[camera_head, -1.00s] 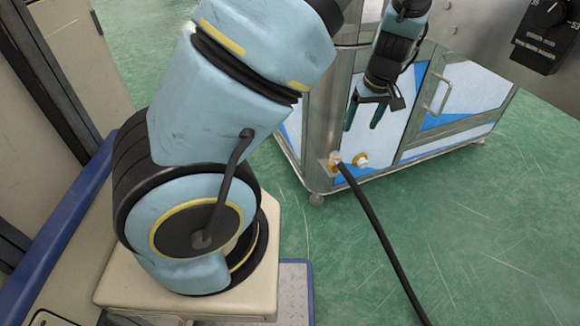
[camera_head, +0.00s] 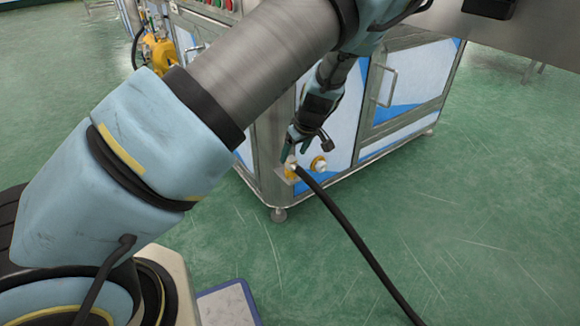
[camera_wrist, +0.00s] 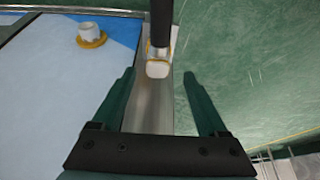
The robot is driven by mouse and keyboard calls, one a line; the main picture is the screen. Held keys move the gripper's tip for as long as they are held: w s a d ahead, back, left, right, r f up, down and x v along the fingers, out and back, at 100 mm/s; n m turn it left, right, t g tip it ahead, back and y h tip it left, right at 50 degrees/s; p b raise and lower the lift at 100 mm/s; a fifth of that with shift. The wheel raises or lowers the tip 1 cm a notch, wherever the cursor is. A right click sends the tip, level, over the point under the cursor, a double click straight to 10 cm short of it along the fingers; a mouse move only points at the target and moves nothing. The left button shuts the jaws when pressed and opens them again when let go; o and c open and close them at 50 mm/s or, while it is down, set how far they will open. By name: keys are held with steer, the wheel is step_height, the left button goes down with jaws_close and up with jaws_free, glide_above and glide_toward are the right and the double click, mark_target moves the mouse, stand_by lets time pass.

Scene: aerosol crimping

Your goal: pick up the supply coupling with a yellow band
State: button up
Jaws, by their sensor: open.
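The supply coupling (camera_head: 291,169) is a pale fitting with yellow at it, low on the machine's corner, with a black hose (camera_head: 352,236) running from it to the lower right. In the wrist view the coupling (camera_wrist: 158,65) lies between and slightly beyond the fingertips, with a thin yellow band where the hose meets it. My gripper (camera_head: 296,149) is just above the coupling in the head view and partly overlaps it. In the wrist view my gripper (camera_wrist: 159,76) has its two green fingers wide apart and nothing between them is held.
A second white fitting with a yellow ring (camera_head: 318,164) sits on the panel just right of the coupling; it is at upper left in the wrist view (camera_wrist: 91,36). The steel-framed machine (camera_head: 400,95) stands behind. Green floor (camera_head: 480,220) is open to the right.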

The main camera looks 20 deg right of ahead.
mark_target(292, 159)
steer(key=b+x, duration=0.2)
steer(key=x, duration=0.3)
steer(key=shift+d, duration=0.1)
steer(key=shift+c, duration=0.3)
jaws_close()
